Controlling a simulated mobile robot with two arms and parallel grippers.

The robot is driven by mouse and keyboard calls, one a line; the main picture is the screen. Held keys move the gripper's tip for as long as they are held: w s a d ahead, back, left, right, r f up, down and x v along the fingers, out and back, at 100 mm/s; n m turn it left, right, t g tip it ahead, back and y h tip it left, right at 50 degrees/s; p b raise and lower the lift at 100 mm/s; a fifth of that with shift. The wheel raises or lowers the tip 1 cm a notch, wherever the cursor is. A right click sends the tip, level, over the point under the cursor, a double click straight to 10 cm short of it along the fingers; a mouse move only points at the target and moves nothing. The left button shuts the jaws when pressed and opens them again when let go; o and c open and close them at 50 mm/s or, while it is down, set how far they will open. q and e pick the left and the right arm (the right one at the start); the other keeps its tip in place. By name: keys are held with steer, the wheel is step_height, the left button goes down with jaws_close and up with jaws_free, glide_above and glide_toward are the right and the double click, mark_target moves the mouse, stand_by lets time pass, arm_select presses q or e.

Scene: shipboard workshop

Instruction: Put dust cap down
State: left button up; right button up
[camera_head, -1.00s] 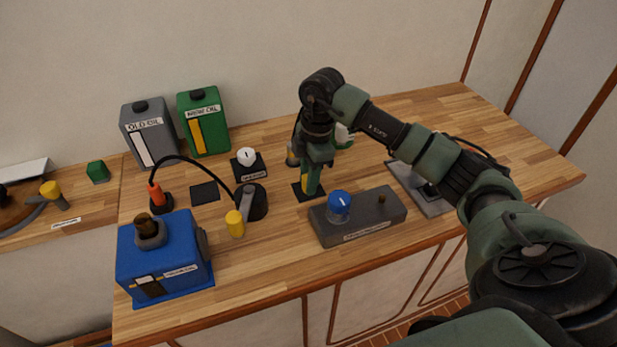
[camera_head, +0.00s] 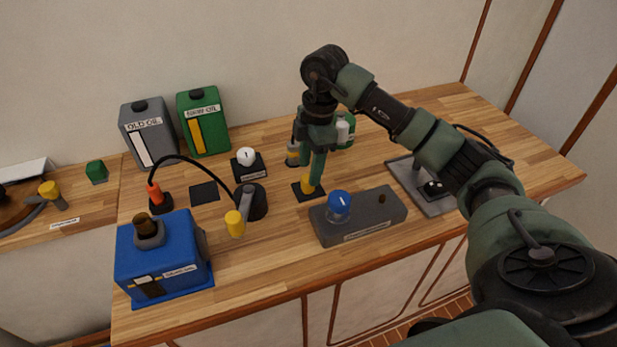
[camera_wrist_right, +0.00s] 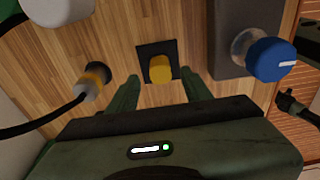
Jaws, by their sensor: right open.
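The yellow dust cap (camera_head: 308,186) stands on a small black square pad (camera_head: 299,193) on the wooden bench. In the right wrist view the dust cap (camera_wrist_right: 160,68) rests on the pad (camera_wrist_right: 147,48), between and slightly beyond my fingertips. My right gripper (camera_head: 311,171) points down just above the cap. Its two green fingers (camera_wrist_right: 160,82) are spread, with visible gaps on both sides of the cap. In the head view the fingers partly cover the cap. My left gripper is not in view.
A grey box with a blue knob (camera_head: 340,203) stands close, front right of the pad. A plug with a yellow ring (camera_wrist_right: 97,77) and black cable is on the other side. Bare bench lies in front of the pad.

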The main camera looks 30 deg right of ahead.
step_height(320, 180, up, 8)
steer(key=shift+s+d, duration=0.15)
steer(key=shift+d, duration=0.3)
steer(key=shift+f, duration=0.1)
stand_by(0.8)
